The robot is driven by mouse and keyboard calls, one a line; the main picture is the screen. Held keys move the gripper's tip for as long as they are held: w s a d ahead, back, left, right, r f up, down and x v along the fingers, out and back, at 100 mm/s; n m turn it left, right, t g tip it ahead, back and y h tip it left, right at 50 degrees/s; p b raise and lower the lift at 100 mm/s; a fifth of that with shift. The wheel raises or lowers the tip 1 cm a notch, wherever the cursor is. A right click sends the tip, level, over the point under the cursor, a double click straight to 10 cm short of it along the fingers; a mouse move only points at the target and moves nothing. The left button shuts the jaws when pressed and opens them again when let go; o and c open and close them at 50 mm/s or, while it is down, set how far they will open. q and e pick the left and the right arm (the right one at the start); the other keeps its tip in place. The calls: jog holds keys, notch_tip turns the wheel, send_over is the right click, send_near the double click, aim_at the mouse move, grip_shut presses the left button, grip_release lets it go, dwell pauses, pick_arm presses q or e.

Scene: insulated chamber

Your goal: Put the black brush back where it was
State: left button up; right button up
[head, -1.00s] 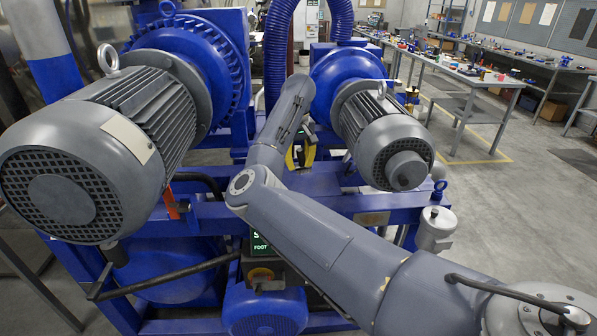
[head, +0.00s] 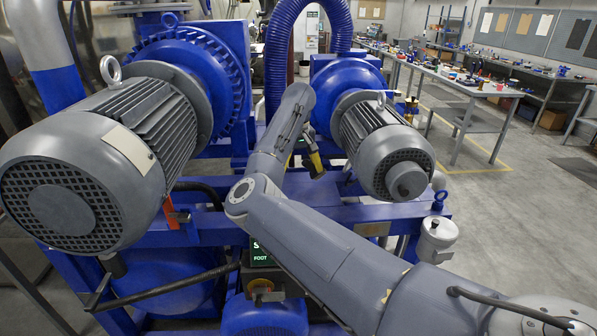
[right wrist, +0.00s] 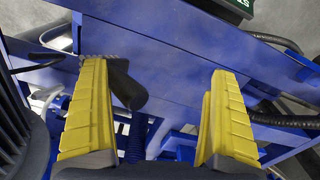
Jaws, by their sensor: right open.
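The black brush (right wrist: 125,88) shows in the right wrist view against the blue frame. Its dark body lies between my fingers, close to the left one, which hides part of it. A pale bristle edge shows near that fingertip. My right gripper (right wrist: 158,72) is open, with its two yellow fingers wide apart. I cannot tell whether a finger touches the brush. In the head view my right gripper (head: 312,163) is behind my forearm, between the two motors, and the brush cannot be made out there. My left gripper is not in view.
A large grey motor (head: 95,160) stands at left and a smaller grey motor (head: 385,145) just right of my gripper. Blue frame beams (head: 400,212) run below. A black box with a green display (head: 262,252) hangs under my arm. Workbenches stand at the back right.

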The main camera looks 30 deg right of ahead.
jog(key=shift+o, duration=0.2)
notch_tip(320, 180, up, 12)
dwell(0.7)
grip_shut()
dwell(0.8)
